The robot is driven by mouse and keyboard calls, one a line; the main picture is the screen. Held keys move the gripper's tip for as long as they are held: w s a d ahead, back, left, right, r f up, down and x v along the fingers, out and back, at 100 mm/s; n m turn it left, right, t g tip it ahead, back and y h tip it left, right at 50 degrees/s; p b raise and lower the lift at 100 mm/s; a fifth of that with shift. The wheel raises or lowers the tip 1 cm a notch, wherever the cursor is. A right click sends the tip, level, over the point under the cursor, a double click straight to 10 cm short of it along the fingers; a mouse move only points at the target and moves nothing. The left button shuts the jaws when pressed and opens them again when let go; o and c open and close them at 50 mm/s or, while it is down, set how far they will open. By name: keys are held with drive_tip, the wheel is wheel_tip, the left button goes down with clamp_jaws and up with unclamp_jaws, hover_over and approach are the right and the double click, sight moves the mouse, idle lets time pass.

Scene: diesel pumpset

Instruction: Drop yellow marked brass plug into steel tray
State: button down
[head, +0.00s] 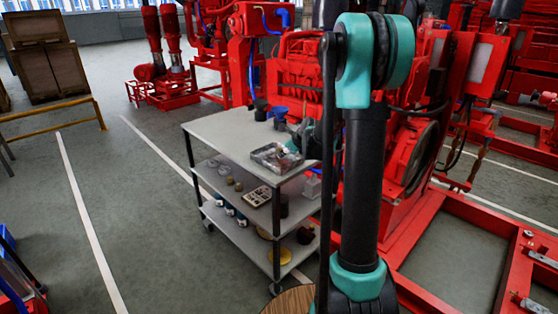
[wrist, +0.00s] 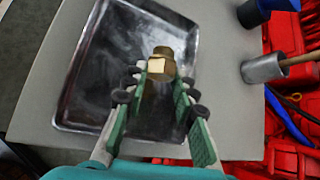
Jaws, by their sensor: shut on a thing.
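The brass plug (wrist: 161,62) shows in the wrist view between my fingertips, with a pale yellow patch on the face toward the camera. My gripper (wrist: 161,75) is shut on it. The plug appears over the steel tray (wrist: 72,82), a dark grey rectangular tray with a raised rim; its height above the tray floor is hard to tell. In the head view the tray (head: 262,160) is on the top shelf of a grey cart. My gripper there is mostly hidden behind my arm, and I cannot make out the plug.
The cart (head: 215,127) has lower shelves with several small parts. Red machinery (head: 300,70) stands close behind and right of the cart.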

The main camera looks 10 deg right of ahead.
drive_tip(key=c, duration=1.1)
unclamp_jaws()
drive_tip(key=shift+c, duration=0.2)
drive_tip(key=shift+s, duration=0.1)
drive_tip(key=v, duration=1.2)
drive_tip(key=s+f+n+g+h, duration=0.1)
drive_tip(key=s+f+n, duration=0.4)
drive_tip(key=s+n, duration=0.4)
drive_tip(key=s+f+n+g+h, duration=0.1)
drive_tip(key=s+f+n+g, duration=0.1)
drive_tip(key=s+f+n, duration=0.3)
drive_tip(key=s+f+n+g+h, duration=0.1)
drive_tip(key=s+f+n, duration=0.4)
drive_tip(key=s+n, duration=0.8)
drive_tip(key=s, duration=0.4)
drive_tip(key=shift+a+f+g, duration=0.25)
drive_tip(key=shift+f+g, duration=0.05)
drive_tip(key=shift+f, duration=0.1)
